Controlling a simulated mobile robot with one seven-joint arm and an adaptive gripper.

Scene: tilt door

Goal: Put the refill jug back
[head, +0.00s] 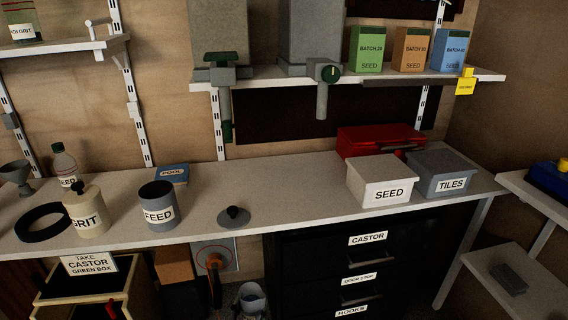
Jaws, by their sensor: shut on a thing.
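A dark grey FEED canister (158,213) stands upright on the counter at the left. A round grey lid with a dark knob (234,217) lies flat on the counter to its right. A lidded cream GRIT pot (86,212) stands left of the canister.
The counter (290,190) is clear between the loose lid and the SEED box (385,181). The TILES box (441,174) and a red case (380,140) stand at the right. A black drawer cabinet (350,280) is below.

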